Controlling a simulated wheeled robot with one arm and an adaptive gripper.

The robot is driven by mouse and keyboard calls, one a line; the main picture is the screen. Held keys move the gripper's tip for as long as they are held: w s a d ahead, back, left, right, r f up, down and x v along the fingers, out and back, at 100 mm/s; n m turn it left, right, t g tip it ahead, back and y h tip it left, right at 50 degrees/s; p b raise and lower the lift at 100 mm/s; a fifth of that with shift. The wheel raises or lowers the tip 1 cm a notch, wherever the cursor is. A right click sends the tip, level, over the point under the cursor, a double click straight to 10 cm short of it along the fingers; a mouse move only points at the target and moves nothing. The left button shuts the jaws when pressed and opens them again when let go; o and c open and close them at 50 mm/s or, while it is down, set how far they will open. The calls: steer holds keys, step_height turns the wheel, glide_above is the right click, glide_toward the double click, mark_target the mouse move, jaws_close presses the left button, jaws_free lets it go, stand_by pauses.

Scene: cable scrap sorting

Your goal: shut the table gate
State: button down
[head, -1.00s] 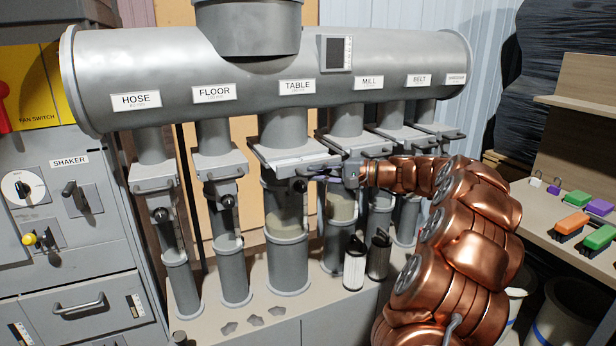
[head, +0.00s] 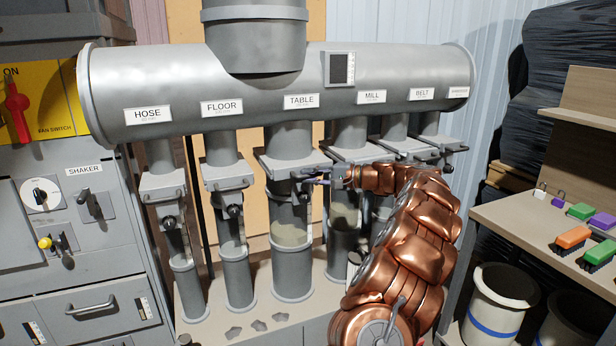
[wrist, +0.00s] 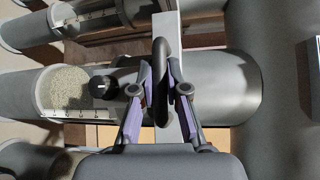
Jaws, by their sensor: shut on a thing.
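The table gate (head: 283,171) is a flat grey slide plate on the pipe under the TABLE label (head: 301,101). Its dark bar handle (wrist: 160,50) runs up the middle of the wrist view. My gripper (wrist: 161,82) is shut on this handle, one purple-sided finger on each side. In the head view my gripper (head: 315,176) reaches the front of the gate from the right, and the fingers partly hide the handle. The gate plate lies close in at its pipe; how much opening is left inside cannot be seen.
The floor gate (head: 228,183) and hose gate (head: 163,188) are to the left. The mill gate (head: 362,153) is just right, partly behind my copper arm. A shaker panel (head: 85,200) stands left. A shelf with brushes (head: 573,238) and a white bucket (head: 500,300) are right.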

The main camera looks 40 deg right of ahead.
steer(key=shift+w+d+r, duration=0.1)
steer(key=shift+r, duration=0.15)
steer(key=c, duration=1.2)
jaws_free()
steer(key=shift+w+f, duration=0.1)
steer(key=shift+f, duration=0.1)
steer(key=v, duration=1.2)
